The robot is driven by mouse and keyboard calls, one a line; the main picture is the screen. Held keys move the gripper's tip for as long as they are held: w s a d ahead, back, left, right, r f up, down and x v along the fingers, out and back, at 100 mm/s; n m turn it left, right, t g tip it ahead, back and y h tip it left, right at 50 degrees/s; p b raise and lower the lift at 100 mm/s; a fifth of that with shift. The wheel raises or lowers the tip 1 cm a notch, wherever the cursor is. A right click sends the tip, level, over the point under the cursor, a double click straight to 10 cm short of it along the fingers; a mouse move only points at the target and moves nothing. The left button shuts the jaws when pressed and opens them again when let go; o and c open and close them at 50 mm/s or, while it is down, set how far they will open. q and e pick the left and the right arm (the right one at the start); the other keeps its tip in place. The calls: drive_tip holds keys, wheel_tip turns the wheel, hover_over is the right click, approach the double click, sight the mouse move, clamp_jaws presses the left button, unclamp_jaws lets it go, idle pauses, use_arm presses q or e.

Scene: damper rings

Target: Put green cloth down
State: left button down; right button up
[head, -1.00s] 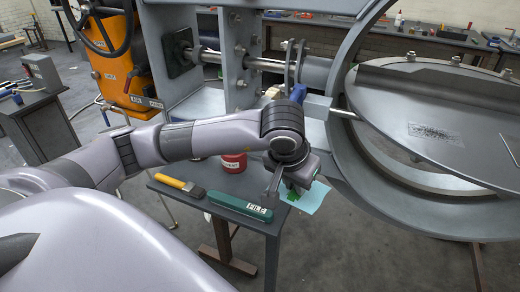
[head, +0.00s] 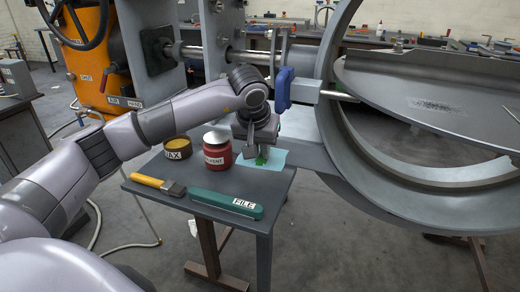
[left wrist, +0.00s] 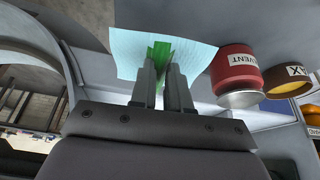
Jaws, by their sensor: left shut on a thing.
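The green cloth (left wrist: 161,54) is pinched between the fingertips of my left gripper (left wrist: 161,80) in the left wrist view. In the head view a small green part of the cloth (head: 262,158) shows below my left gripper (head: 254,152), and most of it is hidden. A light blue sheet (head: 272,160) lies on the small table (head: 232,181), directly beneath the gripper; it also shows in the left wrist view (left wrist: 198,58). I cannot tell whether the cloth touches the sheet. My right gripper is not in view.
A red SOLVENT jar (head: 217,155) and a WAX tin (head: 178,148) stand left of the gripper. A yellow-handled brush (head: 158,184) and a green FILE case (head: 226,202) lie along the table's front. A large grey round hatch (head: 430,95) stands close on the right.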

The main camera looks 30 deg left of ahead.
sight(259, 162)
use_arm(q)
drive_tip(key=shift+r, duration=0.1)
wheel_tip(259, 162, down, 2)
drive_tip(key=shift+f+b, duration=0.1)
drive_tip(key=shift+b, duration=0.55)
drive_tip(key=shift+f+b, duration=0.9)
drive_tip(key=shift+f, duration=0.6)
drive_tip(key=shift+f, duration=0.1)
drive_tip(key=shift+f+b, duration=0.45)
drive_tip(key=shift+f, duration=0.2)
drive_tip(key=shift+f, duration=0.25)
drive_tip(key=c, duration=1)
unclamp_jaws()
